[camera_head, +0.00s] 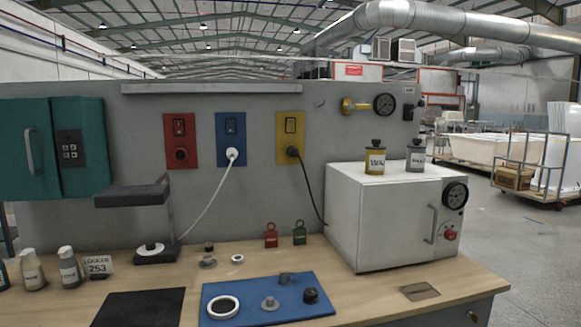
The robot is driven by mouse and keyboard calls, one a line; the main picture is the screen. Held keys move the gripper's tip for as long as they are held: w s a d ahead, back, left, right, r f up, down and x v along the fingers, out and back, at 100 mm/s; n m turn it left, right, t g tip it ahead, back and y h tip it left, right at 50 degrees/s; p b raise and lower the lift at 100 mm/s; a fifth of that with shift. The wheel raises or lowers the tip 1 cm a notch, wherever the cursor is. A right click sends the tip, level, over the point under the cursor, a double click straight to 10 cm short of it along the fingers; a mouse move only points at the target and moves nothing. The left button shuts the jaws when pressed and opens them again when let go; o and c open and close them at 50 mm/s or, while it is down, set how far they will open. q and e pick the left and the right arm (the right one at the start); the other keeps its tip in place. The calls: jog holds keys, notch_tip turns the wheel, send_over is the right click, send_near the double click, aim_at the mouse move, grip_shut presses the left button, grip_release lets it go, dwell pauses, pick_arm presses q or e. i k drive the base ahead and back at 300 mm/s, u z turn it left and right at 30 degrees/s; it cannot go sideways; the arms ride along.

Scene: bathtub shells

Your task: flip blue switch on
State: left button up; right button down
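The blue switch plate (231,139) is fixed on the grey wall panel (350,140), between a red plate and a yellow plate. A small dark rocker switch (231,126) sits in its upper half; it is too small to tell which way it is set. A white plug (232,153) is in the socket below it, with a white cable hanging down to the left. Neither of my grippers shows in the head view.
The red plate (180,140) and yellow plate (290,138) flank the blue one. A dark shelf-like stand (132,196) rises at the left below the plates. A white oven-like box (380,215) stands at right. A blue mat (225,289) with several small parts lies in front.

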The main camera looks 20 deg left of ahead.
aim_at(230, 123)
jog(key=z, duration=0.95)
jog(key=k, duration=1.2)
jog(key=u, duration=1.35)
jog(key=i, duration=0.5)
jog(key=u, duration=0.05)
